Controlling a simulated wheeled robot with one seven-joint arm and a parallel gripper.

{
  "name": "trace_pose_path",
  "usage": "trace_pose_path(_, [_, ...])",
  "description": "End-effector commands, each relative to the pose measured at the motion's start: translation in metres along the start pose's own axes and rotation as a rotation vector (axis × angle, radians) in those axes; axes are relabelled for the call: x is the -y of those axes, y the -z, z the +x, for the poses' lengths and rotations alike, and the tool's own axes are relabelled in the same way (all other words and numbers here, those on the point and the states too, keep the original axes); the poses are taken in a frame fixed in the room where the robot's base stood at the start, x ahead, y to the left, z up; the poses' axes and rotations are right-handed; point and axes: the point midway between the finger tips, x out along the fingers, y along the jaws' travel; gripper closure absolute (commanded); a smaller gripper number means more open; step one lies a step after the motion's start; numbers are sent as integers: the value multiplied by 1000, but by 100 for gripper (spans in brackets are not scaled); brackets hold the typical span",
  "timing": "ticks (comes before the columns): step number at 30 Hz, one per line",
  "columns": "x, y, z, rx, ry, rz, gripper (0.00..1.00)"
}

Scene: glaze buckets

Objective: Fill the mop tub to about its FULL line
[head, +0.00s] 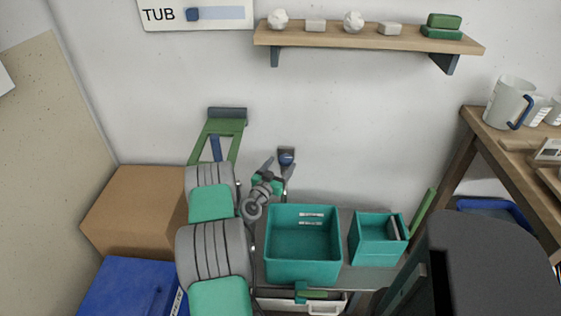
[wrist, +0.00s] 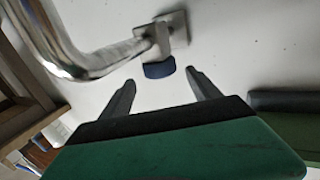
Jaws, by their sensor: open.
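The larger teal tub (head: 303,270) stands on a grey surface below the tap, with two small white marks on its inner back wall. I cannot make out any water in it. A blue tap knob (head: 287,158) is on the wall; in the wrist view the knob (wrist: 160,70) lies between and just beyond the fingertips. My gripper (wrist: 160,78) is open and empty, facing the knob. I cannot tell whether it touches.
A smaller teal bin (head: 378,255) stands right of the tub. A sign reading TUB (head: 158,15) and a shelf (head: 350,38) are on the wall above. A cardboard box (head: 130,210) and blue box (head: 125,290) are left; a wooden bench with a jug (head: 508,103) is right.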

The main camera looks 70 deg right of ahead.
Motion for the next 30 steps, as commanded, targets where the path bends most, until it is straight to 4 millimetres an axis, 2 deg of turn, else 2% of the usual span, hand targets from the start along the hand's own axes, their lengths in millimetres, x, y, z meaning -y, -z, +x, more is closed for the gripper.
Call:
trace_pose_path(1, [-1, -7, 1, -1, -2, 0, 28])
trace_pose_path(5, [-3, -7, 8, -1, -6, 2, 28])
trace_pose_path(13, [-6, -6, 57, -2, -10, 2, 28])
trace_pose_path(18, [-4, -6, 77, 0, -7, 1, 28])
trace_pose_path(26, [-2, -6, 79, 1, -3, 0, 28])
trace_pose_path(30, [-2, -6, 79, 0, -3, 0, 39])
